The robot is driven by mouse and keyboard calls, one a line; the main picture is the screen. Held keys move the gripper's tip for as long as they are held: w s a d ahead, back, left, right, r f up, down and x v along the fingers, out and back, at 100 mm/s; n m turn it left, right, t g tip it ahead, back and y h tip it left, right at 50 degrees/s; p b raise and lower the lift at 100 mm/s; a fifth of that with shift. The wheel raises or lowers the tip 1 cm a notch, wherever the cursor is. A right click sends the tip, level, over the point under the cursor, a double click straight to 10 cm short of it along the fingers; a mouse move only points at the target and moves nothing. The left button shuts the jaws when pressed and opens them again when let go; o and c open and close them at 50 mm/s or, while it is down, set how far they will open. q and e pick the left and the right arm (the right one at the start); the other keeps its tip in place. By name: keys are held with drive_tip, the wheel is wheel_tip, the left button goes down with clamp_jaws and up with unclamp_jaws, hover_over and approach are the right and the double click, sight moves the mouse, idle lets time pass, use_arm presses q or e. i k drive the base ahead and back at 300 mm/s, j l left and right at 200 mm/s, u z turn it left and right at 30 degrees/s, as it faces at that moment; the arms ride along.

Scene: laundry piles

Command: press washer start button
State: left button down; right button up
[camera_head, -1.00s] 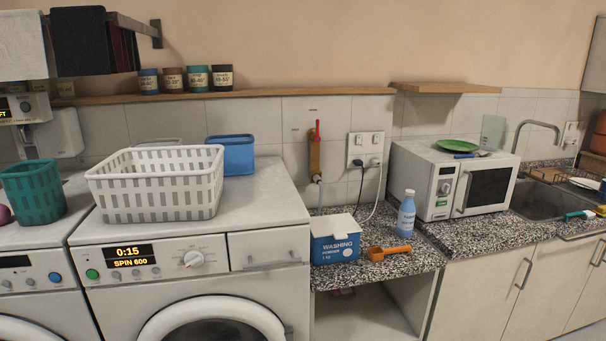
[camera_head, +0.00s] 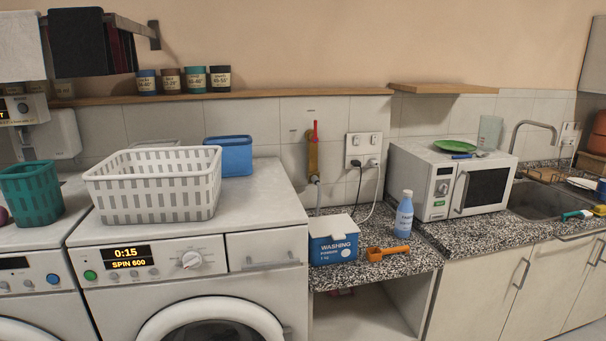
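The washer (camera_head: 190,290) stands at the lower left, with its round door partly cut off by the bottom edge. Its display (camera_head: 126,257) reads 0:15 and SPIN 600. A round green button (camera_head: 90,275) sits at the left end of its panel, with several small grey buttons below the display. A white dial (camera_head: 192,259) is right of the display. A second machine (camera_head: 30,290) at the far left has a blue button (camera_head: 53,279) on its panel. Neither of my grippers is in view.
A white laundry basket (camera_head: 155,186) and a blue bin (camera_head: 230,156) stand on the washer. A teal basket (camera_head: 31,194) is on the left machine. A washing powder box (camera_head: 333,240), orange scoop (camera_head: 388,252), bottle (camera_head: 404,216) and microwave (camera_head: 452,180) are on the counter to the right.

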sight(90, 275)
drive_tip(key=u, duration=1.25)
